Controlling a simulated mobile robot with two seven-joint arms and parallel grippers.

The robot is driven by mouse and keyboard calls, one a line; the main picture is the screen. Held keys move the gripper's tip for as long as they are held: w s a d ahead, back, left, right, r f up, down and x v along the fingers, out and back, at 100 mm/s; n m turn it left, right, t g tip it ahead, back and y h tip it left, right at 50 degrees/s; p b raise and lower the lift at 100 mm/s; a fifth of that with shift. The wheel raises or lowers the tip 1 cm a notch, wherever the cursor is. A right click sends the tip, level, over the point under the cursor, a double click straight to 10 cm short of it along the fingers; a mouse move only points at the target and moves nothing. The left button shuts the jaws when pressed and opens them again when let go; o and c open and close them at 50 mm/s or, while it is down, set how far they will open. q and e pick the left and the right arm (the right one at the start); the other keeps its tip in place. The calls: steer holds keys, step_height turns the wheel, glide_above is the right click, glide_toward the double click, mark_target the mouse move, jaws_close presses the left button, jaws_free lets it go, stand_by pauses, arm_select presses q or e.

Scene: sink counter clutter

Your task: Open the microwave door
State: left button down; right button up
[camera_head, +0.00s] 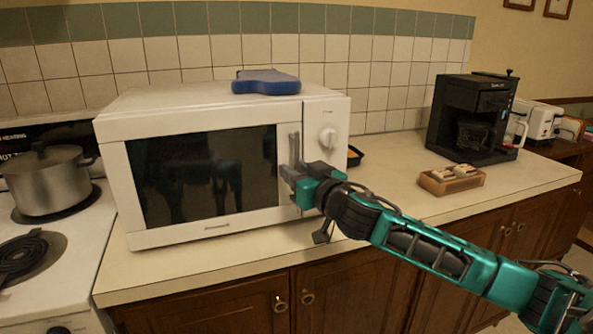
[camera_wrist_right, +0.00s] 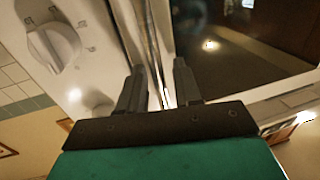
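The white microwave (camera_head: 215,100) stands on the counter with its dark-windowed door (camera_head: 205,175) shut. Its upright handle (camera_head: 295,147) is at the door's right edge, beside the control panel with a round knob (camera_head: 328,138). My right gripper (camera_head: 290,173) is at the lower part of the handle. In the right wrist view, the two fingers of the right gripper (camera_wrist_right: 160,80) are apart, with the handle (camera_wrist_right: 152,42) running between them. The fingers look open around it; whether either touches it I cannot tell. My left gripper is not in view.
A blue object (camera_head: 266,84) lies on top of the microwave. A pot (camera_head: 47,182) sits on the stove at left. A black coffee machine (camera_head: 470,118) and a small wooden tray (camera_head: 436,187) stand at right. The counter between microwave and tray is mostly clear.

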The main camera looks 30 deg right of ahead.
jaws_close()
stand_by(0.3)
stand_by(0.3)
